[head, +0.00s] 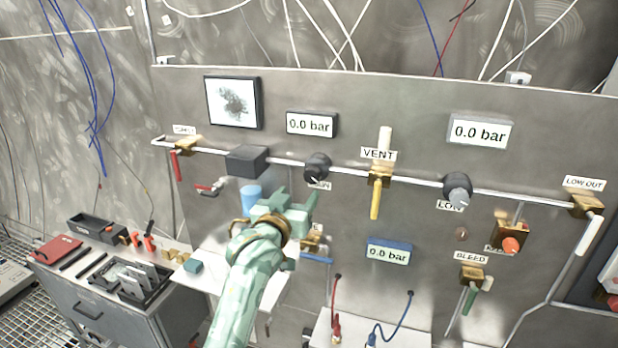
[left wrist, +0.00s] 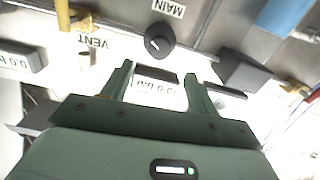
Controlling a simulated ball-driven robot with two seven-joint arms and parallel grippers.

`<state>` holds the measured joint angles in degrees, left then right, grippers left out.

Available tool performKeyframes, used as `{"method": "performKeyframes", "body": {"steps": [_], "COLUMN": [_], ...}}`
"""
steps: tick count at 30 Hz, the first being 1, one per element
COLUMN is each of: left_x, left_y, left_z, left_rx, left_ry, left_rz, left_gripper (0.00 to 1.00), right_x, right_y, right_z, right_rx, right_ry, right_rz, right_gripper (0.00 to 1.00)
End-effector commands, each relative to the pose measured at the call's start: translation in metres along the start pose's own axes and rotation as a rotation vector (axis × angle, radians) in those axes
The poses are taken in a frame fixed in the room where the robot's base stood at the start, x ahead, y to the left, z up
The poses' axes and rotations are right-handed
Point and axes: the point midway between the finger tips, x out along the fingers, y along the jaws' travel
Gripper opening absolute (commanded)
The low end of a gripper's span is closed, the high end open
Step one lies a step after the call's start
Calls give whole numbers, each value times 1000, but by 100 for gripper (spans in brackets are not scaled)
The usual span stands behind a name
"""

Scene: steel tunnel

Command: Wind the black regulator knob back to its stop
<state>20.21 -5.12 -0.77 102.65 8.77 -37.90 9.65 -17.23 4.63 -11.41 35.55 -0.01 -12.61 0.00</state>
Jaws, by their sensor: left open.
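The black regulator knob (head: 317,166) sits on the pipe across the steel panel, above a partly covered label ending in "IN". In the left wrist view the knob (left wrist: 159,40) has a white pointer mark, and its label reads MAIN. My left gripper (head: 297,196) is open and empty, below and a little left of the knob. In the left wrist view the gripper (left wrist: 159,72) has its fingers spread, with the knob beyond the tips, apart from them. My right gripper is not in view. A second knob (head: 457,188), dark with a grey face, sits further right.
A black block (head: 247,160) sits on the pipe left of the knob. The yellow VENT valve handle (head: 376,197) is to its right. Displays (head: 311,124) read 0.0 bar. A blue cylinder (head: 251,196) is beside my gripper. A bench with tools (head: 110,270) stands left.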

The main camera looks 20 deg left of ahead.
Motion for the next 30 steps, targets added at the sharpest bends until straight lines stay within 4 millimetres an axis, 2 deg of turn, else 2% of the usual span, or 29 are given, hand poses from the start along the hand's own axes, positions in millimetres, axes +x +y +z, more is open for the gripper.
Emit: {"method": "performKeyframes", "body": {"steps": [3, 10, 15, 24, 25, 27, 30], "left_x": [32, 73, 86, 89, 89, 89, 89], "left_y": [0, 0, 0, 0, 0, 0, 0], "left_z": [-1, 0, 0, 0, 0, 0, 0], "left_rx": [1, 1, 1, 1, 1, 1, 1], "left_ry": [-1, -2, -1, 0, 0, 0, -1], "left_rz": [0, 0, 0, 0, 0, 0, 0], "left_gripper": [59, 59, 59, 59, 56, 37, 14], "right_x": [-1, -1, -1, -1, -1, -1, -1], "right_y": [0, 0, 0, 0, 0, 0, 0], "right_z": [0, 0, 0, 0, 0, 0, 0], "right_rx": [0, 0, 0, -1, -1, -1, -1], "right_ry": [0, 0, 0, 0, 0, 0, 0], "right_rz": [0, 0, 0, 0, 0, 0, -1], "right_gripper": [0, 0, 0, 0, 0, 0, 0]}}
